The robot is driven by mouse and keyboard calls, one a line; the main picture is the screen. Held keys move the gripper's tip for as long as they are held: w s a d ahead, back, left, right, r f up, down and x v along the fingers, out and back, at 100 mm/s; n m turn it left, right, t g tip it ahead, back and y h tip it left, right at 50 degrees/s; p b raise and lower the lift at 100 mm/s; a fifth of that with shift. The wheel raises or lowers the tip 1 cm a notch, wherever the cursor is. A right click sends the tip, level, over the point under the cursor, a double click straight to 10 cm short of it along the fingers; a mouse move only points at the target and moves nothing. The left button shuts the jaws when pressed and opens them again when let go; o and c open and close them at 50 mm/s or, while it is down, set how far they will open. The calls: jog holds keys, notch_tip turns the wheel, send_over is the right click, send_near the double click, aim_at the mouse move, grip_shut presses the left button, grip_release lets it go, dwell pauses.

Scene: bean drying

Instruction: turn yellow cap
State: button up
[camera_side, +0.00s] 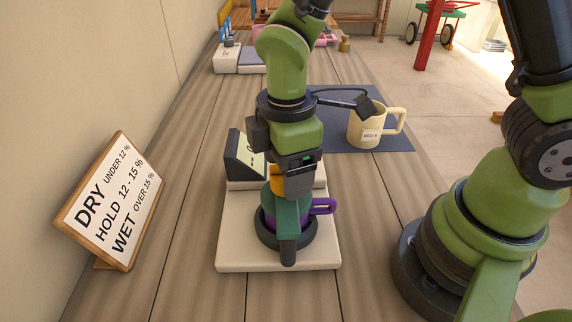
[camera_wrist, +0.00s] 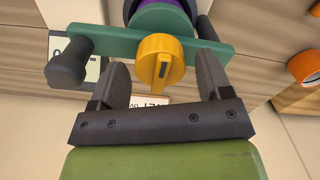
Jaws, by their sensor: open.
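The yellow cap (camera_wrist: 160,62) is a round knob with a raised ridge and a dark line on it. It sits on a teal bar (camera_wrist: 110,44) across a purple vessel (camera_wrist: 160,17). In the side view only a sliver of the yellow cap (camera_side: 276,181) shows behind my gripper. My gripper (camera_side: 298,177) is open; in the wrist view its fingers (camera_wrist: 162,68) stand on both sides of the cap with gaps. The purple vessel's handle (camera_side: 324,206) points right, and the vessel stands in a dark ring on a white base (camera_side: 232,245).
A display unit (camera_side: 244,158) stands behind the vessel. A cream mug (camera_side: 366,128) stands on a dark blue mat (camera_side: 335,142) at the back right. A DRY/HOLD/WET sign (camera_side: 108,203) stands left. An orange-rimmed item (camera_wrist: 305,67) shows at the wrist view's right edge. Front-left table is bare.

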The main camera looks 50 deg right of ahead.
jog(key=shift+r, duration=0.1)
jog(key=shift+r, duration=2.9)
jog(key=shift+s+d+r+m, duration=0.1)
jog(key=shift+d+r+m, duration=0.1)
jog(key=shift+r+m, duration=0.15)
jog(key=s+d+r+m+t+y, duration=0.2)
jog(key=s+d+r+m+t, duration=0.5)
jog(key=m, duration=0.9)
jog(key=v, duration=0.5)
jog(key=shift+s+d, duration=0.2)
jog(key=shift+f, duration=0.1)
jog(key=shift+c, duration=0.3)
